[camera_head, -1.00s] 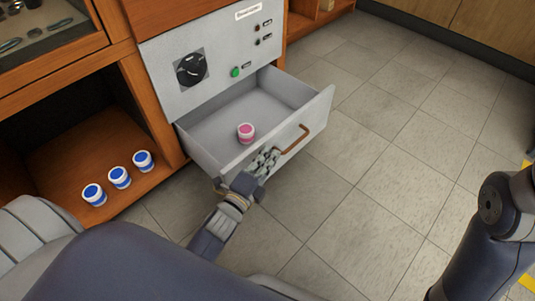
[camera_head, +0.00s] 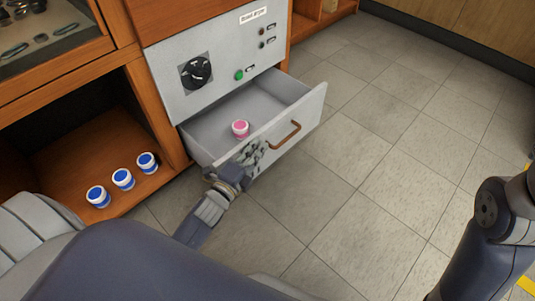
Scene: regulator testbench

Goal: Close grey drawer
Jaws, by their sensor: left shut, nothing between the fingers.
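The grey drawer (camera_head: 312,108) is pulled partly out below a grey panel. Its front has a brown handle (camera_head: 287,136). A pink and white jar (camera_head: 240,129) stands inside the drawer near its front wall. My left gripper (camera_head: 249,154) is shut and empty, at the outer face of the drawer front, left of the handle. I cannot tell for sure whether it touches the front. My right gripper is out of view; only a dark part of my right arm shows at the right edge.
The grey panel (camera_head: 222,58) above has a black knob (camera_head: 196,72), a green button (camera_head: 239,75) and a label. Several blue and white jars (camera_head: 123,179) stand on the wooden shelf (camera_head: 75,155) at left. The tiled floor (camera_head: 390,150) to the right is clear.

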